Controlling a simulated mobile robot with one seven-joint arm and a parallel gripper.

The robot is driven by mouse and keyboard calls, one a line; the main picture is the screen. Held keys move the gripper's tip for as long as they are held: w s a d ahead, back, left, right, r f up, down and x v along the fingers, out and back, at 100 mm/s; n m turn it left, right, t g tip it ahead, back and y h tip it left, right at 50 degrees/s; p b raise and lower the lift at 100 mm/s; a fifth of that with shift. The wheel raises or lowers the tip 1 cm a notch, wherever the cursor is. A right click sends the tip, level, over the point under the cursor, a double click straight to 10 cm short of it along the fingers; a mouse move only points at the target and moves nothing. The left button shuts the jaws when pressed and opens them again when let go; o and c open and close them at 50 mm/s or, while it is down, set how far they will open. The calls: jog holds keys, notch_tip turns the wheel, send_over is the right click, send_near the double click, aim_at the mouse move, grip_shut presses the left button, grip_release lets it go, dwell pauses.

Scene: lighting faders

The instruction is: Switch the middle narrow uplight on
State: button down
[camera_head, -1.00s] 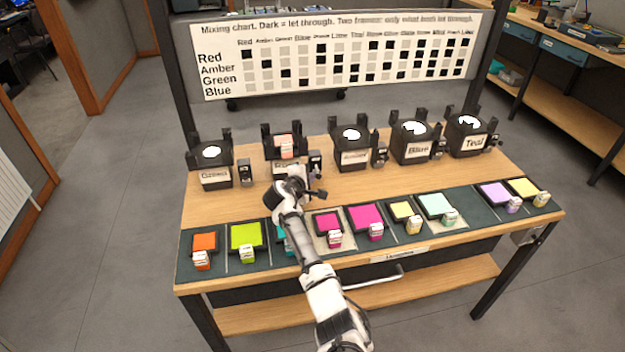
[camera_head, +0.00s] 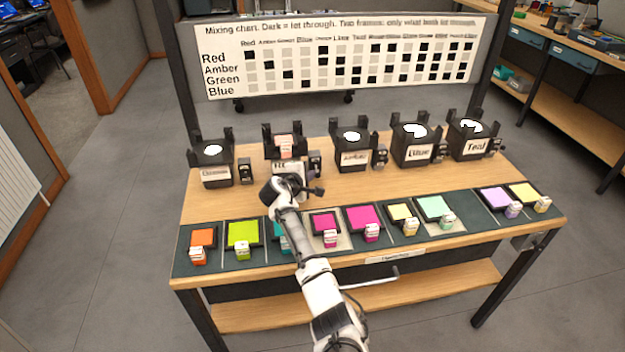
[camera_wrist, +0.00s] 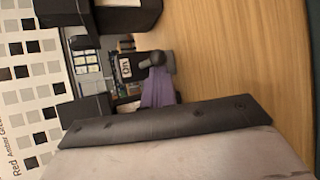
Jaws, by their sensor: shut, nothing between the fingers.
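Five black uplights stand in a row at the back of the table, each with a small switch box at its right. The middle one in the row (camera_head: 352,155) has a lit white top. In the wrist view a switch box (camera_wrist: 125,70) bears an "ON" label, with a dark rounded lever (camera_wrist: 154,59) sticking out. My gripper (camera_wrist: 158,78) is shut and empty; its purple fingers appear close to the lever, contact unclear.
A dark strip (camera_head: 220,262) along the front edge carries several coloured frames, including orange (camera_head: 203,237), lime (camera_head: 243,232) and magenta (camera_head: 363,218). A mixing chart (camera_head: 345,58) hangs behind the table. Bare wood lies between the uplights and the strip.

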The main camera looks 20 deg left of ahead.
jog(key=shift+w+r+p, duration=0.15)
jog(key=shift+r+p, duration=0.25)
jog(key=shift+r, duration=0.45)
jog(key=shift+r+p, duration=0.75)
jog(key=shift+r, duration=0.1)
jog(key=shift+d, duration=0.1)
jog(key=shift+s, duration=0.3)
jog(key=b+v, duration=0.2)
jog(key=v, duration=1.1)
jog(key=shift+s+a, duration=0.2)
jog(key=shift+a, duration=0.05)
jog(key=shift+r, duration=0.1)
